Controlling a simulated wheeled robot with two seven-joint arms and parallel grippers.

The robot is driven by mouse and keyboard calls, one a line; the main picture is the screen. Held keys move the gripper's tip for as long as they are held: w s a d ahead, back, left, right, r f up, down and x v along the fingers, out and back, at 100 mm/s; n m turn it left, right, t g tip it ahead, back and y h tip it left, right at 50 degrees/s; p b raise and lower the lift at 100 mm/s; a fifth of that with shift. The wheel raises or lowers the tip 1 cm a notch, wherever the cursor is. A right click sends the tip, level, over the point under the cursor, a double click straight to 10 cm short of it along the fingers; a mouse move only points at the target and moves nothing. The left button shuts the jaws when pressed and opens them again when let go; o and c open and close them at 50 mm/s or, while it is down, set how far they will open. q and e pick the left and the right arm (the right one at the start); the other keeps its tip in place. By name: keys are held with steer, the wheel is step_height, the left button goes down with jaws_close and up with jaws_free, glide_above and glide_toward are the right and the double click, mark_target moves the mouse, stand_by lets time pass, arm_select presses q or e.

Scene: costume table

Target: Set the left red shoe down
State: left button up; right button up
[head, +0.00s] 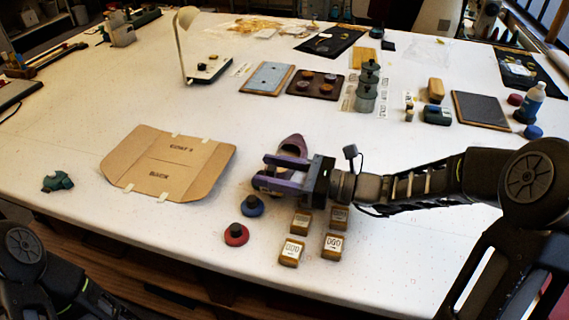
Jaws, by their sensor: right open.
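A small reddish-mauve shoe (292,141) with a pale inside shows just beyond my right gripper (262,173), and its lower part is hidden behind the fingers. My right gripper is open, with its purple fingers pointing left, low over the white table (400,255). I cannot tell whether a finger touches the shoe. No second shoe is clear to see. My left gripper is out of view; only links of my left arm show at the lower left.
Blue (252,208) and red (236,235) knobbed discs and several small labelled boxes (292,252) stand in front of the right gripper. A cardboard coat pattern (168,163) lies to the left. A grey-green stacked canister (367,90) stands behind.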

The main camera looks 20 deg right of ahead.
jaws_close()
stand_by(0.4)
steer(key=shift+f, duration=0.1)
stand_by(0.8)
